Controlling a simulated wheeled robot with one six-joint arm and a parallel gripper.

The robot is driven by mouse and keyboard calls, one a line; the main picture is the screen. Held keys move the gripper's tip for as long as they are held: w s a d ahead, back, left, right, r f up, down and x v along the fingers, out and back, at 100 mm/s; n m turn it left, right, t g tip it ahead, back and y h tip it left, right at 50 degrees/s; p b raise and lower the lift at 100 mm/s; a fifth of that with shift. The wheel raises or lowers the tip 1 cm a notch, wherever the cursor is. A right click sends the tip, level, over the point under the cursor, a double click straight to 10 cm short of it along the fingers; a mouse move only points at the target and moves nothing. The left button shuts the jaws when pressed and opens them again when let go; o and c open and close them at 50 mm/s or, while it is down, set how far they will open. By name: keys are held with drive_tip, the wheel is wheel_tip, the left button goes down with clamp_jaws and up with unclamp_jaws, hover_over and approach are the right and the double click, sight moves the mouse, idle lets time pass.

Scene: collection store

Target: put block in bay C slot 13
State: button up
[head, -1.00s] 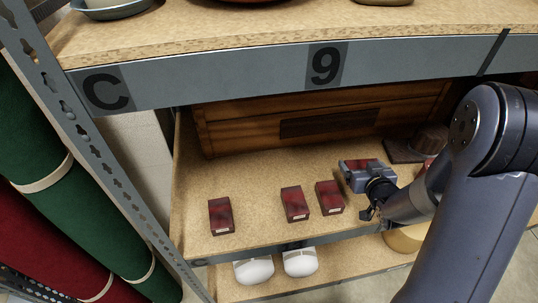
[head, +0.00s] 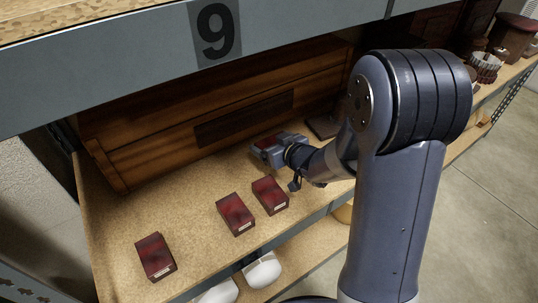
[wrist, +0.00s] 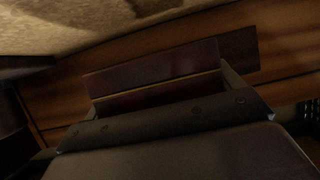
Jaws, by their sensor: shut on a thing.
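My gripper (head: 277,147) is shut on a dark red block (head: 266,143), held above the wooden shelf board in front of a brown wooden chest. In the wrist view the held block (wrist: 150,63) is a dark reddish slab between the fingers, with the chest behind it. Three similar red blocks with small white labels stand on the same board: a left one (head: 155,257), a middle one (head: 235,214) and a right one (head: 270,196). The right one is nearest my gripper. No slot 13 label is readable.
A grey beam marked 9 (head: 214,30) runs across above this shelf. The wooden chest (head: 150,150) fills the back of the board. White rounded objects (head: 262,271) lie on the shelf below. Dark items (head: 512,35) stand on shelving at the far right, beyond open floor (head: 480,200).

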wheel_tip(320, 180, down, 4)
drive_tip(key=shift+r+b, duration=0.1)
drive_tip(key=shift+b, duration=0.45)
drive_tip(key=shift+s+d+f+b, duration=0.1)
drive_tip(key=shift+s+f+b, duration=0.15)
drive_tip(key=shift+f+b, duration=0.4)
drive_tip(key=o, duration=0.9)
drive_tip(key=shift+s+f, duration=0.1)
drive_tip(key=shift+f, duration=0.1)
drive_tip(key=shift+c, duration=0.2)
drive_tip(key=shift+r, duration=0.1)
drive_tip(key=shift+r+p, duration=0.5)
drive_tip(key=shift+p, duration=0.1)
drive_tip(key=v, duration=0.4)
drive_tip(key=p+v, duration=0.1)
drive_tip(key=v, duration=0.2)
drive_tip(key=p+v, duration=0.1)
drive_tip(key=v, duration=0.3)
drive_tip(key=shift+d+r, duration=0.25)
drive_tip(key=shift+r, duration=0.2)
